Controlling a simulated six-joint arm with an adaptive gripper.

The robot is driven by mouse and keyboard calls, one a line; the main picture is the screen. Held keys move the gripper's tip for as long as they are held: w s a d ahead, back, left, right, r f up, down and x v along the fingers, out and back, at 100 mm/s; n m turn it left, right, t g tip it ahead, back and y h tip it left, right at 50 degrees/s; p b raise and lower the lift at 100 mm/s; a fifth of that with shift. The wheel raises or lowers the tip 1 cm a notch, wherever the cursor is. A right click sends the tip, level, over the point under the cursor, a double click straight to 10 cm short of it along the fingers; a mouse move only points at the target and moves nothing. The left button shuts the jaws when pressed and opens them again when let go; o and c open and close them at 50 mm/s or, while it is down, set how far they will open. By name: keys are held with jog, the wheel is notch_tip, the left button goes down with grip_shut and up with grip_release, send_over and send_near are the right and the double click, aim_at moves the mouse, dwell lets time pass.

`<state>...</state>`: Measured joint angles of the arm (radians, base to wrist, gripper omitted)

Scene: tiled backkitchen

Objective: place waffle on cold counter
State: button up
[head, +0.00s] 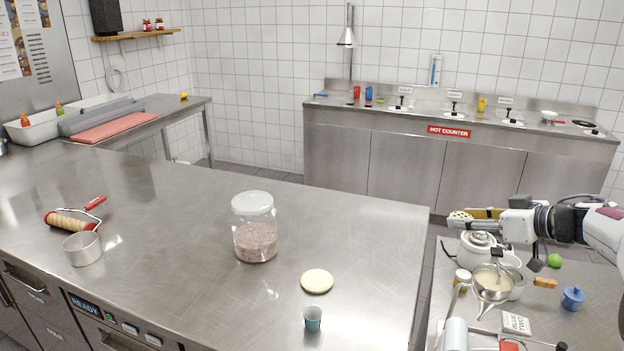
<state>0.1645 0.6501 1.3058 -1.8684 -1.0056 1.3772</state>
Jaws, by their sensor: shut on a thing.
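My gripper (468,219) is at the right, reaching left above the small side table. It is shut on a round, yellow, patterned piece that looks like the waffle (460,215); only a small part shows at the fingertips. The waffle is held in the air near a white teapot. No sign reading cold counter shows. A large steel counter (160,210) with a "READY" display fills the foreground, to the left of my gripper. The steel counter at the back (400,160) bears a red "HOT COUNTER" sign.
On the foreground counter are a glass jar (255,228), a pale disc (317,281), a teal cup (312,319), a metal ring (82,248) and a roller (72,219). Its right-back area is clear. The side table holds a teapot (478,246), strainer (493,281) and blue pot (573,298).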

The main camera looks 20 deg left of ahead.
jog(key=s+a+n+g+y, duration=0.1)
jog(key=s+a, duration=0.2)
jog(key=a, duration=0.7)
jog(key=s+a+n+g, duration=0.2)
jog(key=a, duration=0.9)
jog(key=n+g+y, duration=0.1)
jog(key=n+g, duration=0.1)
jog(key=g, duration=0.1)
send_over(277, 306)
notch_tip(277, 306, down, 10)
jog(key=shift+f, duration=0.6)
jog(key=shift+f, duration=3.1)
jog(key=shift+f, duration=1.9)
jog(key=shift+f, duration=0.15)
